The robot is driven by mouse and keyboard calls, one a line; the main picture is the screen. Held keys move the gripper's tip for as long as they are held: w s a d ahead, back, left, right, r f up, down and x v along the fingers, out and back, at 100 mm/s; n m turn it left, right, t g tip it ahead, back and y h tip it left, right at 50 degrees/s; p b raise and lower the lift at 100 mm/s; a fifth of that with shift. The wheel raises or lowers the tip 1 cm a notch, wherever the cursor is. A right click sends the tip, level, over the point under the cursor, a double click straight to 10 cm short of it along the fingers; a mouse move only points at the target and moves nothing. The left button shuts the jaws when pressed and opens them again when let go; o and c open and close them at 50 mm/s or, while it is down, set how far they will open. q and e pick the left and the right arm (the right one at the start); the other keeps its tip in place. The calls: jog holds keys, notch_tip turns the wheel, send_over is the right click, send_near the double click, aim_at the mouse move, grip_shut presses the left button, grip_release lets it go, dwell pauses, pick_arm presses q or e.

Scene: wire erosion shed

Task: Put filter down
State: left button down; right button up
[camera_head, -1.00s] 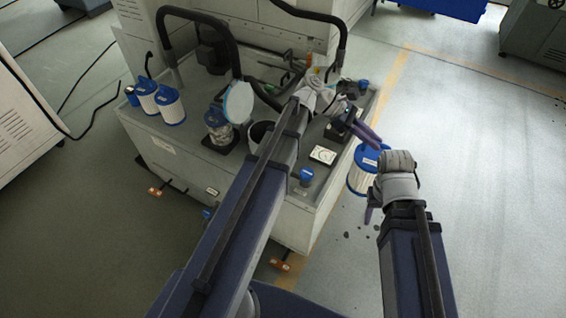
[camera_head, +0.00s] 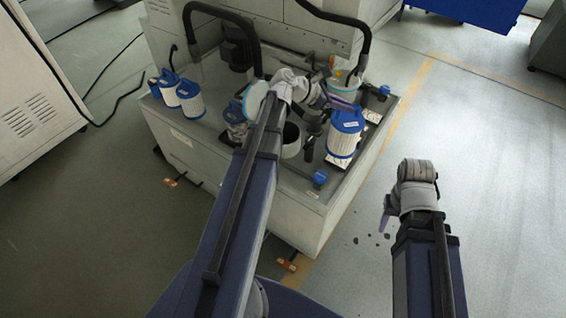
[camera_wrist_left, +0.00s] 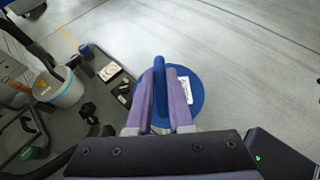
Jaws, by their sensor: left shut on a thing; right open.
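The filter (camera_head: 342,142) is a white ribbed cylinder with a blue lid and handle. It hangs upright over the right edge area of the grey machine top (camera_head: 215,160). My left gripper (camera_head: 340,104) is shut on its handle from above. In the left wrist view, the purple fingers clasp the blue handle, and the round blue lid (camera_wrist_left: 194,100) with a white label shows below them. I cannot tell whether the filter's base touches the top. My right gripper (camera_head: 386,212) is open and empty, off to the right above the floor.
Several similar filters (camera_head: 190,98) stand at the machine top's left end. A bucket (camera_wrist_left: 70,92) stands behind.

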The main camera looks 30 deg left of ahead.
pick_arm(q)
jog(key=a+n+t+y, duration=0.4)
jog(key=a+n+y, duration=0.45)
jog(key=a, duration=1.65)
notch_tip(320, 180, down, 23)
jog(key=b, duration=2.3)
jog(key=shift+w+d, duration=0.3)
jog(key=shift+h, duration=0.25)
notch_tip(320, 180, down, 4)
jog(key=b, duration=0.4)
jog(key=shift+b, duration=0.3)
jog(key=shift+f, duration=0.1)
